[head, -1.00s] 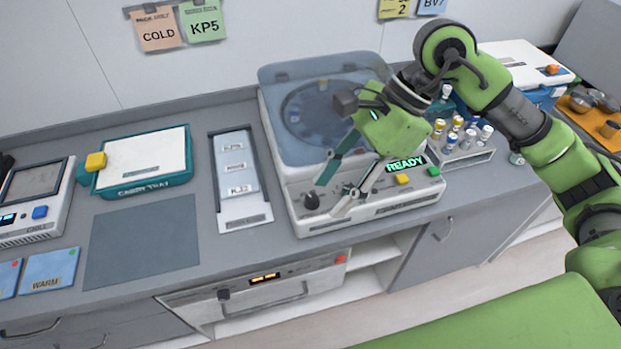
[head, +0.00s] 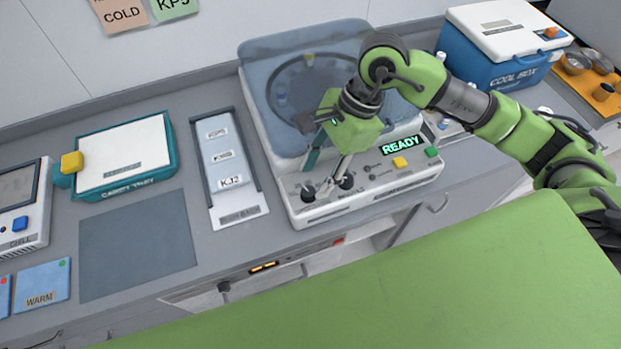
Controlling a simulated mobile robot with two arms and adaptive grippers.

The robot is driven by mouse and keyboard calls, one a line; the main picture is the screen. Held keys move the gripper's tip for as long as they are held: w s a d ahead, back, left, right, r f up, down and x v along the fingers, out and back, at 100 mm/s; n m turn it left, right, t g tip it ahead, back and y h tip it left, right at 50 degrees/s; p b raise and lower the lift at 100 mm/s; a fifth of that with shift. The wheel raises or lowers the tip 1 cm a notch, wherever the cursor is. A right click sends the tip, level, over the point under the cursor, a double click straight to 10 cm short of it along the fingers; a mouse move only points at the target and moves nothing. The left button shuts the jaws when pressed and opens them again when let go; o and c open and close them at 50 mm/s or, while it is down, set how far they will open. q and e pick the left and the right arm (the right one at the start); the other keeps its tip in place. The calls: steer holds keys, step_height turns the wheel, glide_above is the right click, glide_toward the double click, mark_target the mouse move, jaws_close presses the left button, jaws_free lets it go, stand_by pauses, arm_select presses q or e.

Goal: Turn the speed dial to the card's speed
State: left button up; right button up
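The centrifuge-like machine (head: 430,172), with a raised clear lid (head: 262,75), stands on the counter and its display reads READY. Two dark dials show on its front panel, a left dial (head: 307,193) and a right dial (head: 347,181). Their markings are too small to read, so I cannot tell which is the speed dial. My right gripper (head: 319,180) is low over the panel between the dials, its fingers apart and nothing visible held. Contact with a dial cannot be told. Cards reading COLD (head: 124,14) and KP5 (head: 172,5) hang on the wall, partly cut off. My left gripper is out of view.
A rack (head: 250,212) with labelled slots is left of the machine. A teal carry tray (head: 172,150) and a dark mat (head: 135,245) lie farther left. A blue cool box (head: 480,70) stands at back right. A green padded surface (head: 450,270) fills the foreground.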

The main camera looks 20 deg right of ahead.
mark_target(309, 191)
steer(key=x, duration=0.3)
steer(key=shift+a+f+p, duration=0.15)
steer(key=shift+p, duration=0.25)
steer(key=shift+s+f, duration=0.1)
steer(key=shift+f, duration=0.1)
steer(key=shift+a+f, duration=0.1)
steer(key=shift+f, duration=0.05)
steer(key=shift+c, duration=1.2)
steer(key=c, duration=0.9)
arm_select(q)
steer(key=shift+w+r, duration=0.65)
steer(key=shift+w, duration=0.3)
arm_select(e)
steer(key=shift+o, duration=0.2)
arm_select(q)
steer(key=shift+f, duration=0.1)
